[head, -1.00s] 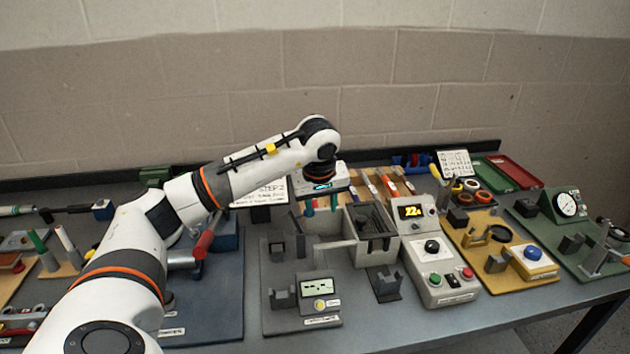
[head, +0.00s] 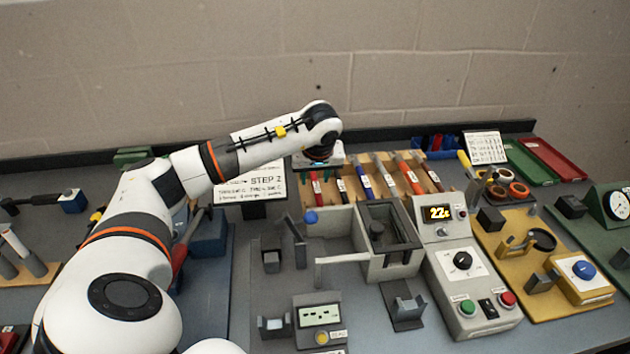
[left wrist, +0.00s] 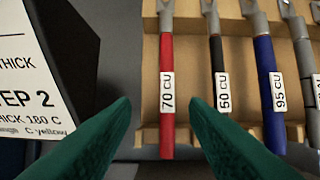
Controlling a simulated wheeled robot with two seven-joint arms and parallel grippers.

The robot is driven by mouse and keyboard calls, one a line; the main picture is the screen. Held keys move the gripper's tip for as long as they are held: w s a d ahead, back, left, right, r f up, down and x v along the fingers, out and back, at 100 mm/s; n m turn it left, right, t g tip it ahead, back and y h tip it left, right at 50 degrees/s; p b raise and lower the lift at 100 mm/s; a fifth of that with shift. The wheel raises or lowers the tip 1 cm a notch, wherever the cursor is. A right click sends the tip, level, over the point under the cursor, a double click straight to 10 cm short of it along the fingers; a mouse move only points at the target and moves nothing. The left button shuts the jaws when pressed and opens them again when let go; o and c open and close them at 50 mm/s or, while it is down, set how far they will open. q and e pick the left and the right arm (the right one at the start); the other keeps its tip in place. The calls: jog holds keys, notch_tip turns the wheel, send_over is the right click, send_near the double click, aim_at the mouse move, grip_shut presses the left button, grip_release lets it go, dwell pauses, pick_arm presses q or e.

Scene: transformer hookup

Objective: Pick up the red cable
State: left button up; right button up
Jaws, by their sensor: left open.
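The red cable (left wrist: 167,128) stands in a wooden rack with a white "70 CU" label and a grey metal lug at its top end. It also shows at the left end of the rack in the head view (head: 316,187). In the left wrist view my left gripper (left wrist: 160,103) is open, its two green fingers at either side of the red cable's lower part, with gaps on both sides. In the head view my left gripper (head: 319,166) hangs over the rack's left end, its fingers barely visible. My right gripper is not in view.
A black cable (left wrist: 217,100) labelled "50 CU" and a blue cable (left wrist: 268,85) labelled "95 CU" stand close to the right. A "STEP 2" sign (head: 255,188) is just left of the rack. A grey open-topped box (head: 400,262) stands in front.

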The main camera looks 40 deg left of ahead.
aim_at(316, 185)
pick_arm(q)
jog(key=shift+w+a+f, duration=0.1)
jog(key=shift+w+f, duration=0.05)
jog(key=shift+f, duration=0.1)
jog(key=f, duration=0.1)
jog(key=w+a+f+p, duration=0.1)
jog(key=w+f+p, duration=0.1)
jog(key=f, duration=0.1)
jog(key=shift+w+a, duration=0.2)
jog(key=shift+a, duration=0.15)
jog(key=shift+a+f, duration=0.1)
jog(key=shift+f, duration=0.05)
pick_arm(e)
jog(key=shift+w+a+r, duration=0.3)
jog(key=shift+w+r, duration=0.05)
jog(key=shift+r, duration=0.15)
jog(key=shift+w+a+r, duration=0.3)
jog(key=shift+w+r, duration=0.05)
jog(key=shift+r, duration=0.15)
pick_arm(q)
grip_shut()
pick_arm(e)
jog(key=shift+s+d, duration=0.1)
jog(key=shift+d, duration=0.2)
